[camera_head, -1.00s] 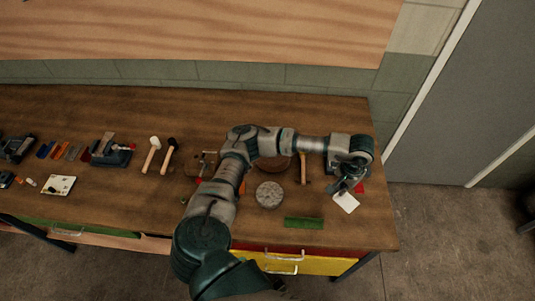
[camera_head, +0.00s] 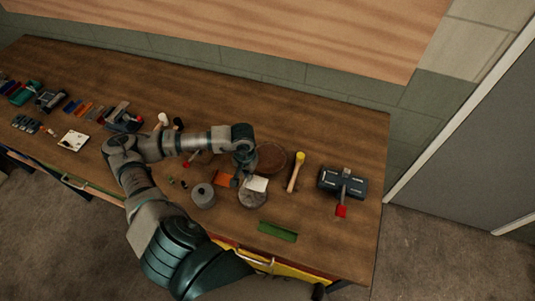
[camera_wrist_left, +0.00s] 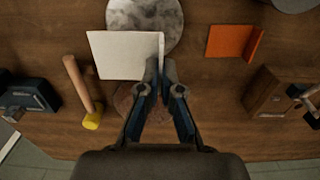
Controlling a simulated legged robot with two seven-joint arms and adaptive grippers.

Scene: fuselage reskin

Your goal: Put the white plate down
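The white plate (camera_head: 258,184) is at the grey round disc (camera_head: 250,201) near the middle of the bench. In the left wrist view the white plate (camera_wrist_left: 122,56) has an upturned edge at its right and covers part of the mottled disc (camera_wrist_left: 148,15). My left gripper (camera_head: 240,179) has its fingertips at that edge. In the left wrist view the fingers (camera_wrist_left: 162,78) are close together and look shut on the edge. I cannot tell whether the plate touches the disc. My right gripper is not in view.
An orange angled piece (camera_head: 223,179) and a grey cylinder (camera_head: 203,196) lie left of the disc. A brown round piece (camera_head: 271,157), a yellow-headed hammer (camera_head: 295,175) and a dark vise (camera_head: 343,182) are to the right. A green angled piece (camera_head: 277,231) lies near the front edge.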

